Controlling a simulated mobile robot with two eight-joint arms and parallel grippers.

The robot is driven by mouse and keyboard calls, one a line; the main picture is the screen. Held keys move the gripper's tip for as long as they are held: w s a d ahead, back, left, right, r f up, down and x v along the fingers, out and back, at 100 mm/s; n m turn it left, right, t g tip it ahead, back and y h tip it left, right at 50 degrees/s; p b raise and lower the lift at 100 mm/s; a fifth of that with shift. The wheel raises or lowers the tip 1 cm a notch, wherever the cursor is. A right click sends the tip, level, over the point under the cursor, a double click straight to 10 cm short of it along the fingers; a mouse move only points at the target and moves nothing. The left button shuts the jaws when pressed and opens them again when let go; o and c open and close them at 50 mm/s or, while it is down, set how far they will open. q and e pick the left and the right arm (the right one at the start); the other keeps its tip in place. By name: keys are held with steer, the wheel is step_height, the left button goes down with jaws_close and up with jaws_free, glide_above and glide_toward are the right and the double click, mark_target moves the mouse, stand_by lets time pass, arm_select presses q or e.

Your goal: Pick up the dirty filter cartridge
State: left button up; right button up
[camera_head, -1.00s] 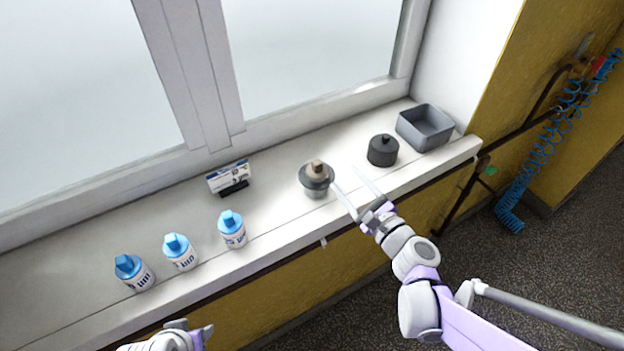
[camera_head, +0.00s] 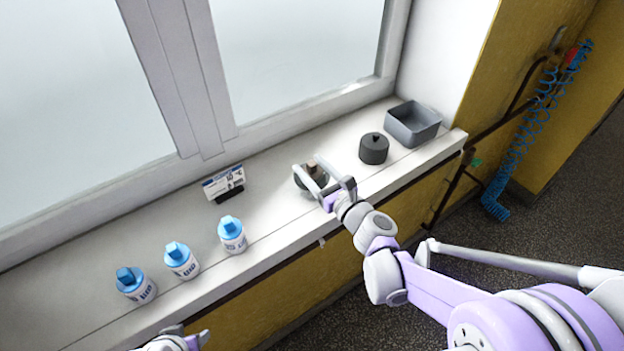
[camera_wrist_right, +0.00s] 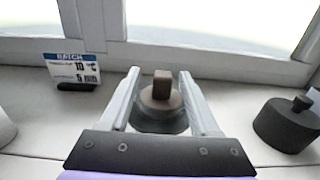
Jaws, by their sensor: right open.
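The dirty filter cartridge (camera_head: 313,170) shows as a brown block-shaped top with a round brown base. It sits in a grey round housing (camera_wrist_right: 160,124) on the white window sill. My right gripper (camera_head: 309,166) is open, with one finger on each side of the cartridge. In the right wrist view the brown top (camera_wrist_right: 161,86) stands between the two fingers, with a gap on each side. The cartridge's lower part is hidden in the housing. My left gripper (camera_head: 194,337) shows only partly at the bottom edge, away from the cartridge, and its opening is unclear.
A dark round lid with a knob (camera_head: 374,149) and an empty grey bin (camera_head: 414,136) stand to the right on the sill. A batch sign (camera_head: 223,184) stands to the left. Several blue-capped white bottles (camera_head: 182,262) line the sill's left part.

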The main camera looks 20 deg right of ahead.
steer(key=x, duration=0.3)
steer(key=shift+w+f, duration=0.1)
steer(key=shift+w, duration=0.35)
jaws_close()
